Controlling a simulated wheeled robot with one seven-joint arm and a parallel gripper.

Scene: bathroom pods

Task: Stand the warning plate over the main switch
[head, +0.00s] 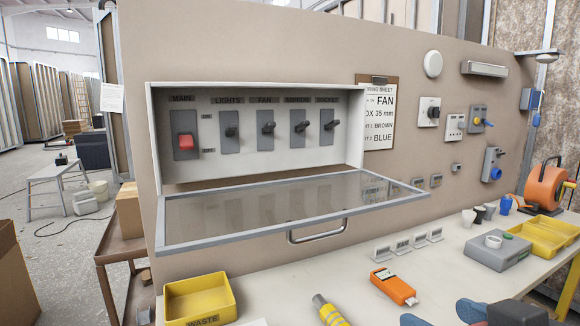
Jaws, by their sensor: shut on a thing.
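The main switch (185,142) is a red rocker on a grey plate under the MAIN label, at the left end of an open wall cabinet (157,135). Its red rocker is uncovered, and no plate stands over it. The cabinet's clear door (290,205) is folded down in front, its handle (318,232) at the lower edge. I cannot make out the warning plate in this view. Several small white label plates (403,246) stand on the bench below the door. My gripper is not clearly in view.
A yellow WASTE bin (200,299), an orange tester (393,287) and a yellow-grey tool (328,309) lie on the bench (285,280). Blue and dark shapes I cannot identify are cut off at the lower right. Black toggle switches (267,130) fill the cabinet's right side.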

